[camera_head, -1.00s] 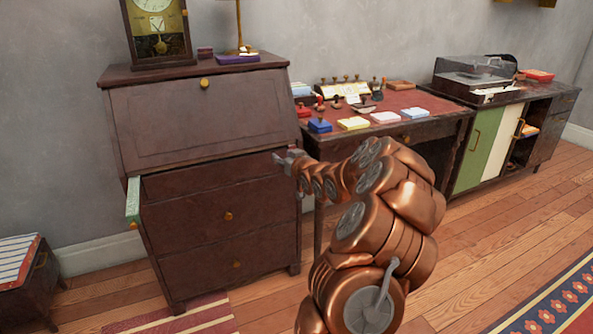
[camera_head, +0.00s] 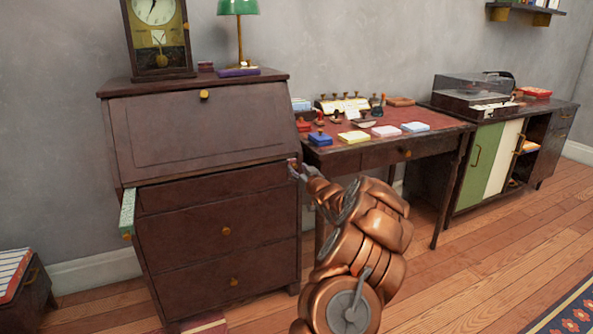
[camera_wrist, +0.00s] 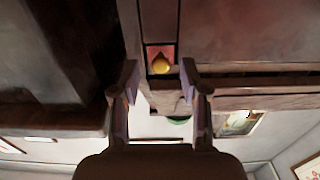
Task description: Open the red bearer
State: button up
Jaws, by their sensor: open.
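The red bearer (camera_wrist: 152,52) is a small red square end set in the dark desk front, with a round brass knob (camera_wrist: 161,65) on it. In the wrist view the knob lies between my open fingertips (camera_wrist: 158,72), and I see no finger touching it. In the head view my gripper (camera_head: 298,171) is at the right front edge of the slant-front desk (camera_head: 200,130), where only a small spot of red shows. The green bearer (camera_head: 128,212) sticks out on the desk's left side. The slanted lid is shut.
A writing table (camera_head: 360,160) with stamps and coloured pads stands close on the right. Beyond it is a cabinet (camera_head: 480,165) with a record player. A clock (camera_head: 157,40) and a green lamp (camera_head: 238,8) stand on the desk. The floor (camera_head: 440,285) to the right is clear.

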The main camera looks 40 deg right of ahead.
jog(key=shift+x, duration=0.95)
grip_shut()
